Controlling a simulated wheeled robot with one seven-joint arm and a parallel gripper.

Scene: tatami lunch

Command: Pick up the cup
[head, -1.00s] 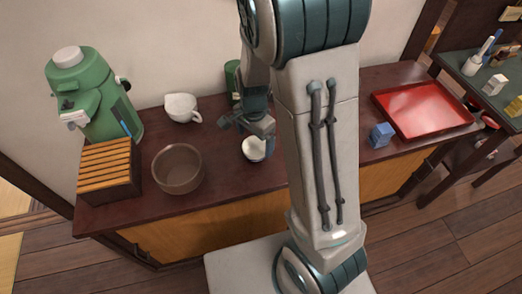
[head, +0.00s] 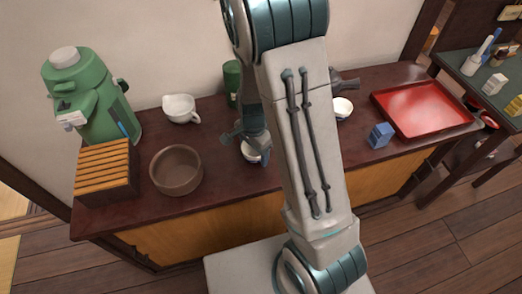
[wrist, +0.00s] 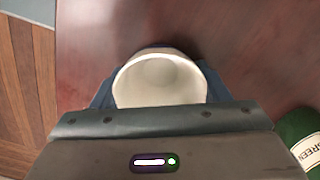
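A small white cup with a blue outside (head: 250,155) stands on the dark wooden counter, partly hidden by my gripper (head: 246,143) in the head view. In the wrist view the white inside of the cup (wrist: 160,80) faces the camera and is empty. My gripper's blue-grey fingers flank the cup at left and right, spread wide. The gripper body hides the cup's near side, and I cannot tell whether the fingers touch it.
A brown bowl (head: 176,170), a slatted wooden box (head: 104,172), a green air pot (head: 88,98) and a white pitcher (head: 181,108) stand left. A green canister (head: 232,82) is behind. Another white cup (head: 343,107), a blue box (head: 380,135) and a red tray (head: 420,108) are right.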

